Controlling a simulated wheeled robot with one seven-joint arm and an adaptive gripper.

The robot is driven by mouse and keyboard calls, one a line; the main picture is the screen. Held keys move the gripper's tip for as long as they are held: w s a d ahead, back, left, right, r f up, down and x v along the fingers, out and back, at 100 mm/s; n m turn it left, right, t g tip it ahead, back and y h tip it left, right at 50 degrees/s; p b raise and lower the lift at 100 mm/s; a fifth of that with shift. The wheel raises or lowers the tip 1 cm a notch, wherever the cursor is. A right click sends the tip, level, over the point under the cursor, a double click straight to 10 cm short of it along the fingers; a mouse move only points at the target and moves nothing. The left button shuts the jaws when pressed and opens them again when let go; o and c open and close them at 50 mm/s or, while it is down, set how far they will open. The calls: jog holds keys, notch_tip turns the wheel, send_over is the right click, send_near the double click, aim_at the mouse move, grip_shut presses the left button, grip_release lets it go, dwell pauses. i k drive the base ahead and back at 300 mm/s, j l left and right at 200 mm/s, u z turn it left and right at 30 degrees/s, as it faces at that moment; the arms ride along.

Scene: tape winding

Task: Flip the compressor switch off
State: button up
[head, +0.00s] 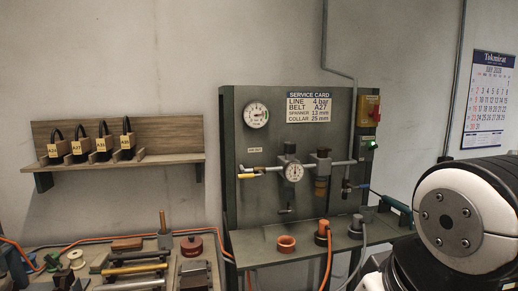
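A yellow box with a red part on its right side (369,110) is on the upper right of the grey panel (240,190) in the head view. It looks like the compressor switch, but its on or off position is too small to tell. Just below it is a small dark box with a green spot that looks lit (373,146). A white and black link of my own arm fills the lower right. My gripper is not in view, and nothing is seen touching the yellow box.
The panel carries an upper gauge (256,115), a lower gauge (293,172), pipes and a service card (309,107). Its ledge (262,246) holds an orange ring (286,243) and hose fittings. A wall shelf (172,160) and a cluttered bench are at left. A teal-handled tool (397,205) is near my arm.

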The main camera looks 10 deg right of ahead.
aim_at(373, 147)
jog(key=i+l+z, duration=0.5)
jog(key=i+l, duration=0.35)
jog(key=i+j+z, duration=0.1)
jog(key=i+j, duration=0.05)
jog(key=i, duration=0.1)
